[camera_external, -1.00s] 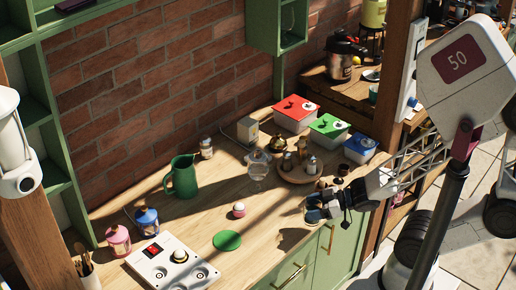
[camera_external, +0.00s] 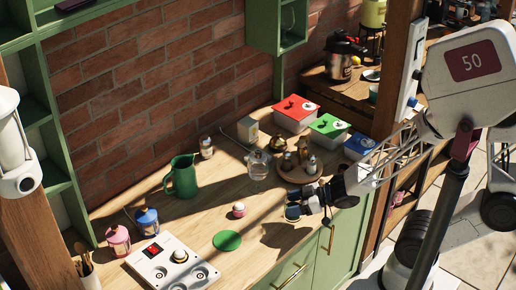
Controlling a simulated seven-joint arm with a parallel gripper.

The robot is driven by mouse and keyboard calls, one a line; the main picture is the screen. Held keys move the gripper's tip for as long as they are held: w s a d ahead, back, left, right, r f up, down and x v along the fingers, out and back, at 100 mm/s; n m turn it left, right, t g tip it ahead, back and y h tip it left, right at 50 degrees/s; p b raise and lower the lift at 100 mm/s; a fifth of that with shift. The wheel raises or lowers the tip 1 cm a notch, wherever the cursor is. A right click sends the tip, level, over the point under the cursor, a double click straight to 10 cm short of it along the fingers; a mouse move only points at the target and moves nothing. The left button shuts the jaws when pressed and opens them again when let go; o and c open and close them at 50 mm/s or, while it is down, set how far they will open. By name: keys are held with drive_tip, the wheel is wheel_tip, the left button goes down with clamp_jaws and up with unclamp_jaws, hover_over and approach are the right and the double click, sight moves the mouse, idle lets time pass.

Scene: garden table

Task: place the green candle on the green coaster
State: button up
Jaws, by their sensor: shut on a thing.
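The green coaster (camera_external: 227,240) is a flat round disc lying on the wooden counter, right of the white stove-like panel, with nothing on it. My gripper (camera_external: 293,211) is to the right of the coaster and a little farther back, above the counter near its front edge. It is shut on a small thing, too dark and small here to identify. I cannot make out the green candle for certain. A dark shadow lies on the counter below my gripper.
A small white-and-red round item (camera_external: 239,209) stands just behind the coaster. A green pitcher (camera_external: 183,177) and a clear glass jar (camera_external: 258,165) stand farther back. A round wooden tray (camera_external: 289,174) holds several small items. The counter between gripper and coaster looks clear.

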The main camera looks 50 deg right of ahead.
drive_tip(key=shift+w+a, duration=0.15)
drive_tip(key=shift+w, duration=0.25)
drive_tip(key=shift+f, duration=1.55)
drive_tip(key=shift+f, duration=0.3)
drive_tip(key=o, duration=1.2)
drive_tip(key=shift+v, duration=3.9)
drive_tip(key=shift+w, duration=0.15)
